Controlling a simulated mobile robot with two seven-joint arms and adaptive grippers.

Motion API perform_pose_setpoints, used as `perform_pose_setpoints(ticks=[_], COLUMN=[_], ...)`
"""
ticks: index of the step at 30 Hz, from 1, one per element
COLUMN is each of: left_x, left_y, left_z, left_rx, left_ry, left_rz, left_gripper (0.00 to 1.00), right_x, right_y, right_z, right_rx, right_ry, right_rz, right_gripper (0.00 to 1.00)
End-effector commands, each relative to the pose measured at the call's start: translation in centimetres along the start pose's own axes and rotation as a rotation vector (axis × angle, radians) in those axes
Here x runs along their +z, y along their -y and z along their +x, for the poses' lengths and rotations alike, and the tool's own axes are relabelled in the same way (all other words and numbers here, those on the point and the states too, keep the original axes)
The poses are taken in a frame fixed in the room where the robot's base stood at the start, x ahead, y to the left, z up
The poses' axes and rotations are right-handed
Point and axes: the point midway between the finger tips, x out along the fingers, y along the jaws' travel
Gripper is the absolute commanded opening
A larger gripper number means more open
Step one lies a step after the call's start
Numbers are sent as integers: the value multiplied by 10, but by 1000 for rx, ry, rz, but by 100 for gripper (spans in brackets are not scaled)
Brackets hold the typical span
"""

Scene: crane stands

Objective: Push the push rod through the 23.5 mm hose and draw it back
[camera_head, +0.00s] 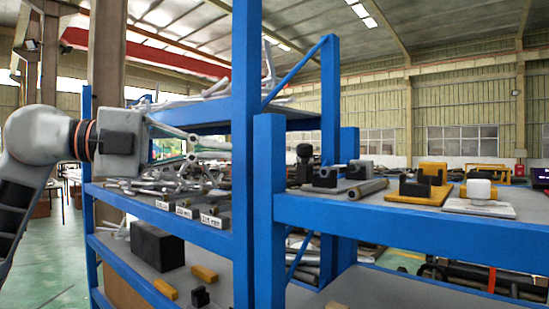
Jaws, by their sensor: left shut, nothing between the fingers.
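My left gripper (192,148) reaches in from the left at the blue rack. Its fingers are closed together and empty, in front of and above a pile of grey tubes and rods (185,180) on the rack's middle shelf. Label cards (211,219) stand along that shelf's front edge, too small to read surely. On the right bench a short grey tube (367,188) lies on a dark board beside black blocks (322,177). I cannot tell which piece is the push rod or the 23.5 mm hose. My right gripper is out of view.
Blue posts (246,150) stand between the rack and the blue bench (400,222). A black box (157,243) sits on the lower shelf. Floor is clear at left.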

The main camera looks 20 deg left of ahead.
Motion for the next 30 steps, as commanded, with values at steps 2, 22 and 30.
perform_pose_setpoints(ticks=[2,22,30], left_x=[3,9,12], left_y=[6,12,11], left_z=[-10,75,113], left_rx=[4,6,6], left_ry=[43,66,67], left_rz=[5,2,2], left_gripper=[0,0,0], right_x=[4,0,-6], right_y=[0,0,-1], right_z=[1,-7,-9], right_rx=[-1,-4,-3], right_ry=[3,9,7], right_rz=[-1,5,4], right_gripper=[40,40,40])
